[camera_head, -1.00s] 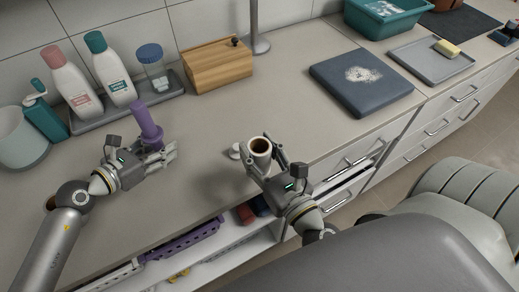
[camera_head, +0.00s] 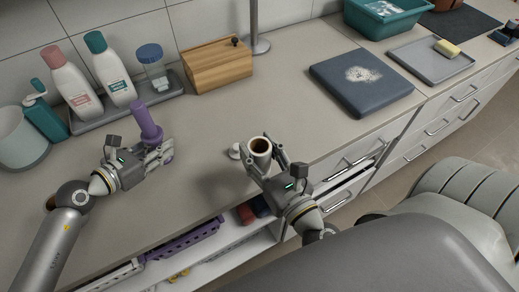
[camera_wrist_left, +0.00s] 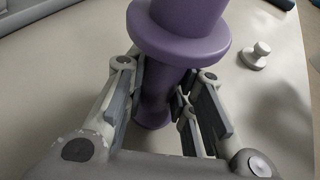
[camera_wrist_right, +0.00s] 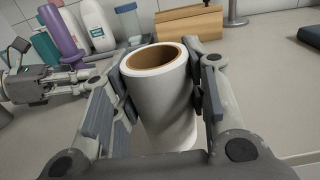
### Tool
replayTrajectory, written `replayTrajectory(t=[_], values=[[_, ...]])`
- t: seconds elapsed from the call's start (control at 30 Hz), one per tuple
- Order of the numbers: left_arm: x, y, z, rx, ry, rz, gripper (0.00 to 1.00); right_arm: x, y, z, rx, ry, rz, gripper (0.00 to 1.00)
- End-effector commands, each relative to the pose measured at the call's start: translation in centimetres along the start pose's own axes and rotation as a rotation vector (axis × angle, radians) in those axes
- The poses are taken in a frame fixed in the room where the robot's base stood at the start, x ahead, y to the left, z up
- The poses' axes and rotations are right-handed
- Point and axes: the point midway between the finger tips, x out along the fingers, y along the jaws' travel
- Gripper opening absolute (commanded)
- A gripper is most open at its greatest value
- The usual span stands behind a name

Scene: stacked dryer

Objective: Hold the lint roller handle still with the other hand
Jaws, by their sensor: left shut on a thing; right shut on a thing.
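The purple lint roller handle (camera_head: 145,120) stands upright on the counter at the left. My left gripper (camera_head: 158,153) is shut on its lower shaft, below the wide purple collar, as the left wrist view shows on the handle (camera_wrist_left: 178,38). My right gripper (camera_head: 263,157) is shut on a white roll with a brown cardboard core (camera_head: 259,147). In the right wrist view the roll (camera_wrist_right: 160,100) is held roughly upright between the fingers. The roll is apart from the handle, to its right.
A small white knob-like piece (camera_head: 235,151) stands on the counter beside the roll. Bottles (camera_head: 110,70) on a tray, a wooden box (camera_head: 217,65) and a dark blue folded cloth (camera_head: 340,90) lie farther back.

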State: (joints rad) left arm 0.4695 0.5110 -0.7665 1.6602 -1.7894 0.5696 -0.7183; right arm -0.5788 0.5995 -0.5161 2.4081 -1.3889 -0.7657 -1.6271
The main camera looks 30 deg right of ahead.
Motion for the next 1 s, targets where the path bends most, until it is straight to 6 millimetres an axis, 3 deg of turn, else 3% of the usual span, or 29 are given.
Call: replayTrajectory(t=[0.33, 0.47, 0.77, 1.0], values=[[0.0, 0.0, 0.0, 0.000, 0.001, 0.000, 0.00, 0.2, 0.0, 0.1, 0.000, -0.002, -0.001, 0.18], [0.0, 0.0, 0.0, 0.000, 0.001, 0.000, 0.00, 1.3, 0.2, 0.6, 0.002, -0.006, -0.010, 0.18], [0.0, 0.0, 0.0, 0.000, 0.000, 0.000, 0.00, 7.1, 2.1, 3.4, 0.003, -0.011, -0.025, 0.18], [0.0, 0.0, 0.0, 0.000, 0.000, 0.000, 0.00, 11.6, 5.1, 6.8, 0.002, -0.009, 0.015, 0.18]])
